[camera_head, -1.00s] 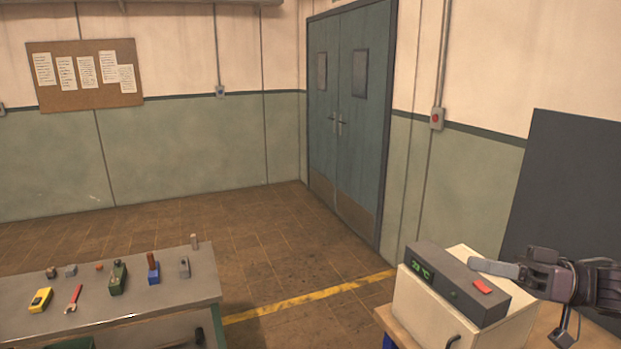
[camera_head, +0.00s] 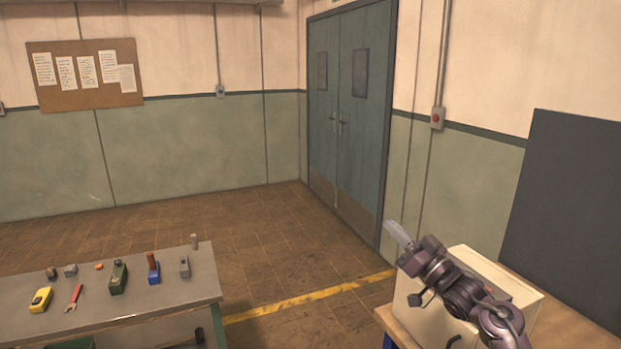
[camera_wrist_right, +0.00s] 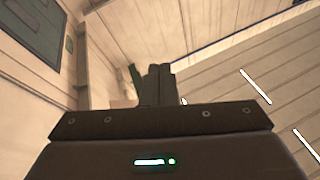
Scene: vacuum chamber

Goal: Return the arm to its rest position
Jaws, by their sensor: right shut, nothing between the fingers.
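In the right wrist view the closed fingers (camera_wrist_right: 157,85) stand against walls and ceiling. My left gripper is not in view.
The device stands on a wooden-topped table (camera_head: 570,325). Open floor lies between them, before the double door (camera_head: 350,120).

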